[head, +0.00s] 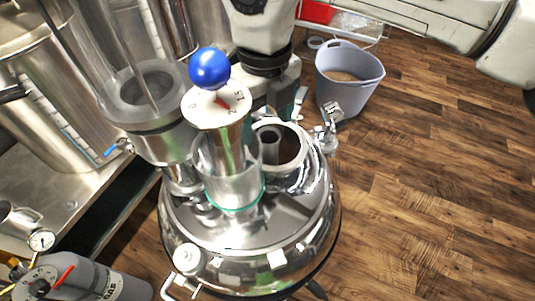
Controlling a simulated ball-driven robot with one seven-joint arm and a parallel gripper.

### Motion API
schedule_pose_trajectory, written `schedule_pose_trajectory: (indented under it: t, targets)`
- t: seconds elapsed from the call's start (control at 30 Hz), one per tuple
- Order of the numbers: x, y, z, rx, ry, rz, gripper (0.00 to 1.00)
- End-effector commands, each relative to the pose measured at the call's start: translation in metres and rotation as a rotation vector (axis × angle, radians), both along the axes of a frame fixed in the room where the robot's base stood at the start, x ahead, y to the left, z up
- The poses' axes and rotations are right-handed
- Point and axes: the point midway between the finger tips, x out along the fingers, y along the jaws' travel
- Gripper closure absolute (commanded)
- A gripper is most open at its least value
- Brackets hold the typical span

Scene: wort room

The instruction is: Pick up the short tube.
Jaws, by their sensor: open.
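A short grey tube (270,150) stands inside the round open mouth (291,184) on top of a shiny domed steel vessel (240,262). I take it to be the short tube; its lower end is hidden inside. My gripper (277,118) comes down from the top of the picture and is open just behind the mouth, close to the tube. The white dial and clear cylinder in front hide part of it. I cannot tell how far the fingers are above the tube.
A blue ball (210,68) tops a white dial (217,104) over a clear cylinder (229,184), close left of the mouth. A larger glass cylinder (152,108) stands farther left. A grey-blue bucket (347,88) stands behind right. Wooden floor at right is clear.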

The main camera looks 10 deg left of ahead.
Motion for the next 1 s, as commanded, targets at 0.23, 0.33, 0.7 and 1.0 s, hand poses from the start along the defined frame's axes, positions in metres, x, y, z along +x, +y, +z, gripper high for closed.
schedule_pose_trajectory:
  t: [0.23, 0.33, 0.7, 1.0]
  targets:
    - [0.000, -0.007, -0.030, 0.000, 0.004, 0.000, 0.24]
    - [0.000, -0.006, -0.043, 0.001, 0.002, 0.000, 0.24]
    - [0.000, -0.006, -0.051, 0.000, 0.001, 0.001, 0.28]
    - [0.000, -0.006, -0.051, 0.000, 0.001, 0.001, 0.57]
